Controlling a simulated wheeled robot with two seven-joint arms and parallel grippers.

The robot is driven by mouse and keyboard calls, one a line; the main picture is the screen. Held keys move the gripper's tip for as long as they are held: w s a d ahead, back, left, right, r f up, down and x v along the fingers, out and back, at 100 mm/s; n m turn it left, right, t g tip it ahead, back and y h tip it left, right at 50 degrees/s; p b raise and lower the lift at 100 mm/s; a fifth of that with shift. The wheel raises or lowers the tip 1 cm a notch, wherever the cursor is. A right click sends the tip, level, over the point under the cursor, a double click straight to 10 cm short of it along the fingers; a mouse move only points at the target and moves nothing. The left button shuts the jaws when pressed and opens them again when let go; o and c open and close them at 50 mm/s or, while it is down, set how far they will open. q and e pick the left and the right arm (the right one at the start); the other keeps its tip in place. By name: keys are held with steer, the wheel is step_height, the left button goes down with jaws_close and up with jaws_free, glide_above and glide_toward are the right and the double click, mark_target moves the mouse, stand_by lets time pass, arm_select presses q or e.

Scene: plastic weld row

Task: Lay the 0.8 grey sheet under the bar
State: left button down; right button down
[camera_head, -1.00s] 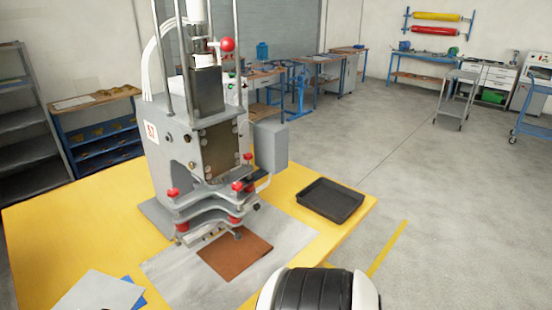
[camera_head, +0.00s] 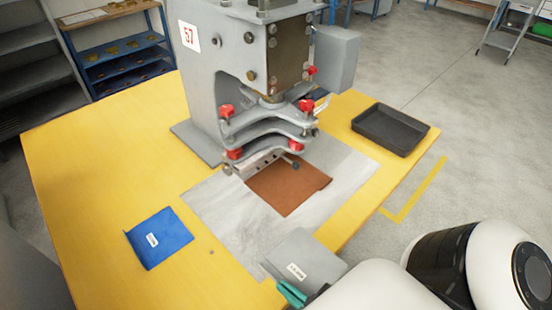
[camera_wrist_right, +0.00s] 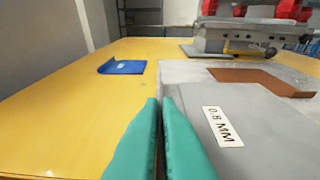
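The grey sheet (camera_head: 305,258), with a white label reading 0.8 MM in the wrist view (camera_wrist_right: 262,128), is held by my right gripper (camera_head: 291,292). The teal fingers (camera_wrist_right: 159,105) are shut on its edge. The sheet is near the front of the pale metal plate (camera_head: 225,205), short of the press; its exact height is unclear. The bar (camera_head: 258,164) is at the front of the press (camera_head: 222,90), above the plate. A brown sheet (camera_head: 285,188) lies on the plate in front of and beside the bar. My left gripper is not in view.
A blue sheet (camera_head: 160,240) with a label lies on the yellow table (camera_head: 95,190) at the left, one edge bent up. A black tray (camera_head: 390,130) stands at the table's right edge. Red knobs (camera_head: 235,154) stick out around the bar.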

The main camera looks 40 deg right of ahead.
steer(key=shift+s+f, duration=0.25)
steer(key=shift+f, duration=0.1)
steer(key=b+x, duration=0.2)
steer(key=b, duration=0.4)
steer(key=shift+w+r, duration=0.1)
steer(key=shift+w, duration=0.1)
steer(key=w, duration=0.1)
steer(key=w+r, duration=0.1)
steer(key=w, duration=0.1)
steer(key=shift+w+a+r+p, duration=0.1)
steer(key=shift+a+p, duration=0.1)
steer(key=shift+p, duration=0.2)
steer(key=p, duration=0.2)
glide_above(235, 253)
steer(key=shift+s, duration=0.35)
steer(key=f, duration=0.2)
steer(key=b, duration=0.1)
steer(key=shift+w+f, duration=0.25)
steer(key=shift+f, duration=0.15)
steer(key=shift+s+f, duration=0.1)
steer(key=shift+f, duration=0.45)
steer(key=shift+w+f, duration=0.2)
steer(key=shift+f, duration=1.55)
steer(key=c, duration=1.6)
jaws_free()
steer(key=shift+f, duration=0.1)
steer(key=shift+c, duration=0.2)
